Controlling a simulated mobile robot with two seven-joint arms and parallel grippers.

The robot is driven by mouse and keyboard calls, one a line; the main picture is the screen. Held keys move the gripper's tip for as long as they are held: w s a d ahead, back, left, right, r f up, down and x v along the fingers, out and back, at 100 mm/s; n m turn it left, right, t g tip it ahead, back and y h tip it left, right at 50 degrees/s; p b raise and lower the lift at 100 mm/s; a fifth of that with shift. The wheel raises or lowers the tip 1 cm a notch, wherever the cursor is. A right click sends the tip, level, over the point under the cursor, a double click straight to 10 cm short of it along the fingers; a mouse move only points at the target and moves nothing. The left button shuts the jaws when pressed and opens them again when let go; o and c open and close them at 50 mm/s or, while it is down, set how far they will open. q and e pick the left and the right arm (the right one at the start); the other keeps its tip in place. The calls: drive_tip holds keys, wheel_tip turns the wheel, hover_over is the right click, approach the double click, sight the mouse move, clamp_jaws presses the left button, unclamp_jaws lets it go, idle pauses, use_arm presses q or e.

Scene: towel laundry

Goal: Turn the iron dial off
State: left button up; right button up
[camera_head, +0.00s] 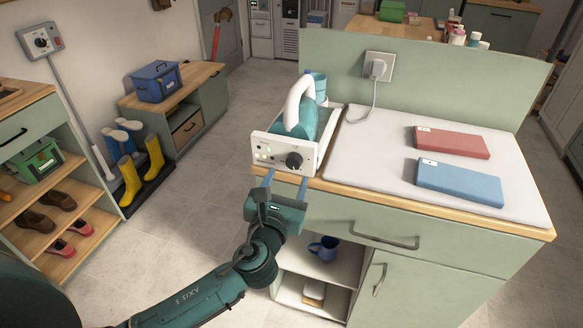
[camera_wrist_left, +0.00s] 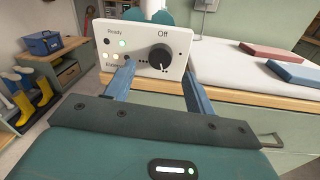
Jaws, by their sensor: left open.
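The iron station (camera_head: 270,150) is a white box at the left end of the counter, with a teal iron with a white handle (camera_head: 297,100) in it. Its black dial (camera_head: 293,160) is on the front panel. In the left wrist view the dial (camera_wrist_left: 161,57) sits below the word "Off"; its pointer is too small to read surely. A green light glows beside "Ready". My left gripper (camera_head: 285,182) is open in front of and below the panel. Its blue fingers (camera_wrist_left: 158,85) are spread to either side of the dial, apart from it. My right gripper is not in view.
A white ironing mat (camera_head: 385,150) holds a folded red towel (camera_head: 452,142) and a folded blue towel (camera_head: 460,182). A cord runs to a wall socket (camera_head: 379,66). The counter's wooden front edge and a drawer handle (camera_head: 375,242) are below. Open floor lies to the left.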

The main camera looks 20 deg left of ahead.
sight(293, 165)
use_arm(q)
drive_tip(key=shift+w+a, duration=0.1)
drive_tip(key=shift+w, duration=2.15)
drive_tip(key=c, duration=1)
